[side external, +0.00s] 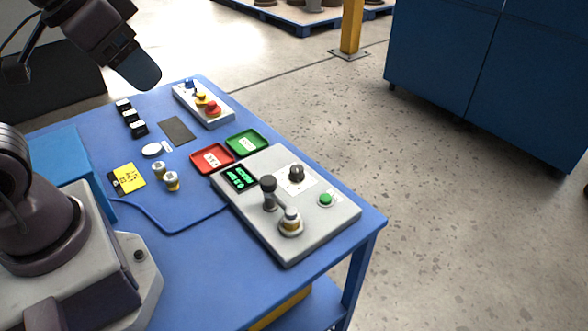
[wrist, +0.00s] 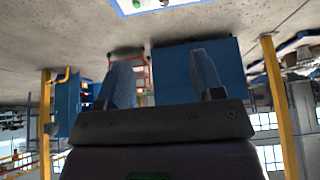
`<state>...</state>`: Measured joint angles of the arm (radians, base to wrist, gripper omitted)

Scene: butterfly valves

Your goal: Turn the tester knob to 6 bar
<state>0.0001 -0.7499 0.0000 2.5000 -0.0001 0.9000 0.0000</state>
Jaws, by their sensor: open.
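The tester (side external: 310,232) is a grey box at the right end of the blue table. Its small black knob (side external: 296,173) sits on a white label plate near the back edge; its setting is too small to read. A dark display (side external: 239,179) with green characters, a black-topped lever (side external: 268,186), a green button (side external: 326,200) and a brass-and-white valve part (side external: 290,222) are also on the box. My gripper (side external: 147,76) is high at the upper left, well away from the knob. In the wrist view my gripper (wrist: 162,80) has its fingers apart with nothing between them.
A red tray (side external: 212,158) and a green tray (side external: 246,142) lie beside the tester. Two valve parts (side external: 167,175), a yellow note (side external: 128,178), black-and-white blocks (side external: 131,118) and a control box (side external: 204,104) are farther left. The table's front middle is clear.

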